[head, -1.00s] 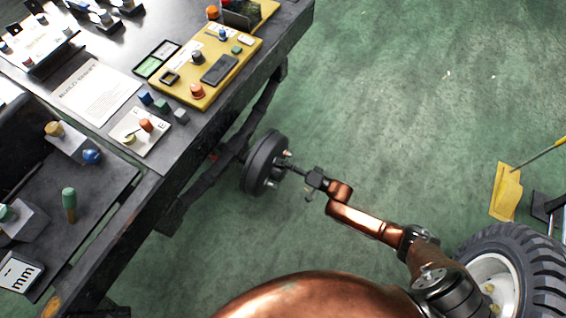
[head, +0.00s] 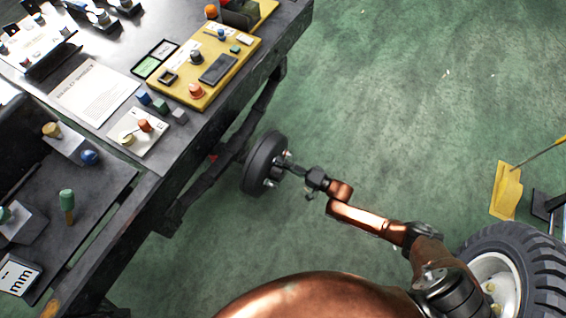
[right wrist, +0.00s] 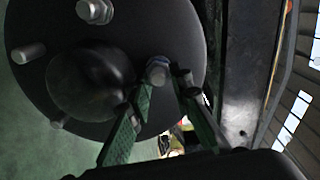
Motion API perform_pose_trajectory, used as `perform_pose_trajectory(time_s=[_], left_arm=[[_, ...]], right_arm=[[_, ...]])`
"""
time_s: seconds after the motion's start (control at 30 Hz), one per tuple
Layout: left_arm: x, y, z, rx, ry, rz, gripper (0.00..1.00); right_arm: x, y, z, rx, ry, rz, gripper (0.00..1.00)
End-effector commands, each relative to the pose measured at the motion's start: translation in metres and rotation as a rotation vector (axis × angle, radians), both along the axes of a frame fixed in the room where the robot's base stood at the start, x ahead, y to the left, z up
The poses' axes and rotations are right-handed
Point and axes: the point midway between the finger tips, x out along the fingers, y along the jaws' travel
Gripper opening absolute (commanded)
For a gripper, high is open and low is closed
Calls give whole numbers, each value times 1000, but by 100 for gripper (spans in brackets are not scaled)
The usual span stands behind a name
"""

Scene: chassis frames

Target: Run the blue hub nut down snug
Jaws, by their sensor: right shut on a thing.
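The black wheel hub (head: 262,163) is mounted beside the bench, its studded face toward my right arm. In the right wrist view the round hub face (right wrist: 115,45) has a domed centre and bare studs (right wrist: 30,53). A silver nut (right wrist: 95,10) sits on the upper stud. The blue hub nut (right wrist: 158,70) shows a bluish rim on the stud at the right of the dome. My right gripper (right wrist: 168,80) is shut on it, one finger on each side; the fingers partly hide it. In the head view my right gripper (head: 290,167) reaches the hub face. My left gripper is out of view.
The dark bench (head: 215,115) stands left of the hub, with a yellow fixture board (head: 215,75), a paper sheet (head: 95,92) and several coloured knobs. A large tyre (head: 515,265) is at lower right, near a yellow dustpan-like piece (head: 505,190). Green floor is clear at upper right.

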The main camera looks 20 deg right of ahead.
Motion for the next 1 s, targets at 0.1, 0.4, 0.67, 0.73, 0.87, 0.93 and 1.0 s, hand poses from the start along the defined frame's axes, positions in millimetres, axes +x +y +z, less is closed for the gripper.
perform_pose_trajectory(time_s=[0.1, 0.4, 0.67, 0.73, 0.87, 0.93, 1.0], left_arm=[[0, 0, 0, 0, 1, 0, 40], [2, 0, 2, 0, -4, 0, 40], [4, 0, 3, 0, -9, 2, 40], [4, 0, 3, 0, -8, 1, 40], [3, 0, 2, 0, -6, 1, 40], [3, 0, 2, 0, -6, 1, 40], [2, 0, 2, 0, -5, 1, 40]], right_arm=[[-2, -4, -4, -5, 7, -4, 22], [-1, 1, -3, -3, 4, 0, 37], [-3, 1, -2, -1, 3, 4, 37], [-8, -2, -3, -2, 4, 3, 37], [-22, -16, -3, -3, 5, 0, 37], [-31, -25, -3, -4, 5, -2, 37], [-39, -31, -3, -3, 4, -3, 37]])
